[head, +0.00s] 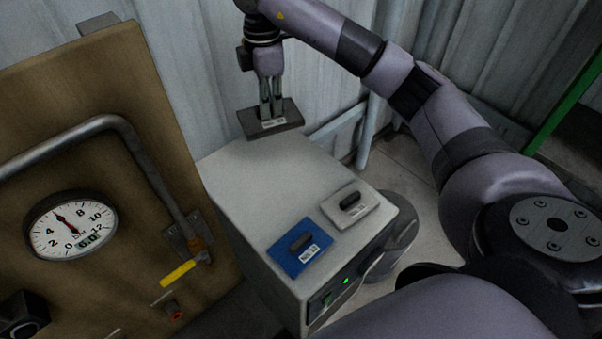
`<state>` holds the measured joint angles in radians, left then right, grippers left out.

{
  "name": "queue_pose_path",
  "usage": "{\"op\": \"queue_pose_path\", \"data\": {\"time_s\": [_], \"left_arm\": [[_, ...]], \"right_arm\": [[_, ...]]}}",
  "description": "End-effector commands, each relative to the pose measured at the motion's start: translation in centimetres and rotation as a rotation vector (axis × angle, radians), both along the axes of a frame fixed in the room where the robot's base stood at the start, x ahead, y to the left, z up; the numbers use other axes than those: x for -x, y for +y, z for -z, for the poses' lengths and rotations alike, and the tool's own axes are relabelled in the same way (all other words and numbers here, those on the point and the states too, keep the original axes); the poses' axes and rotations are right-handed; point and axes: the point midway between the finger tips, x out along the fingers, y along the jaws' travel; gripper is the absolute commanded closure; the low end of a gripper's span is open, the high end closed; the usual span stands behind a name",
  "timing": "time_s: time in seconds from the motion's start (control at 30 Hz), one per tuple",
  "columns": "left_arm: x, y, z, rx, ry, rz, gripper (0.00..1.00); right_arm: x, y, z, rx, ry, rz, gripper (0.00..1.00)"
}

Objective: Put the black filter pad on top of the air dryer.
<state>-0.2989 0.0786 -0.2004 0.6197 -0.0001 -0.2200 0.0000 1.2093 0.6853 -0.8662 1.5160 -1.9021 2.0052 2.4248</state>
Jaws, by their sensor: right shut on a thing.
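The air dryer is the white box-shaped cabinet (255,185) in the middle, with a green light on its front. My right gripper (271,112) points down over the far end of the cabinet's top. It is shut on the black filter pad (289,113), a flat dark slab with a small white label. The pad appears to be just above or at the far edge of the top; I cannot tell if it touches. The gripper's fingers hide part of the pad's middle. My left gripper is not in view.
A blue pad (298,252) and a white pad (352,207), each with a dark handle, lie on the near end of the dryer's top. The middle of the top is clear. A brown panel (110,180) with a gauge (70,226), pipe and yellow-handled valve (178,273) stands left.

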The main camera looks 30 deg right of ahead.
Motion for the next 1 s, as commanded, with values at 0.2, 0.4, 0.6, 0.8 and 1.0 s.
{"op": "queue_pose_path", "data": {"time_s": [0.2, 0.4, 0.6, 0.8, 1.0], "left_arm": [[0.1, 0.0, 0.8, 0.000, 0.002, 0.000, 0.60], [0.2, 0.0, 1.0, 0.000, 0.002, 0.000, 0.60], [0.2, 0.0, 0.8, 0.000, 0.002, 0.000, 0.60], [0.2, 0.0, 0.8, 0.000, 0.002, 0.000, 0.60], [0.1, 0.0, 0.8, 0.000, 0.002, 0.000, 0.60]], "right_arm": [[0.0, 0.1, 2.4, -0.002, 0.005, 0.060, 1.00], [0.1, 0.0, 7.4, 0.000, 0.006, 0.060, 1.00], [0.1, 0.0, 12.5, 0.001, 0.004, 0.059, 1.00], [0.0, -0.1, 15.2, 0.000, 0.001, 0.058, 1.00], [0.0, -0.1, 16.8, 0.001, 0.002, 0.058, 1.00]]}}
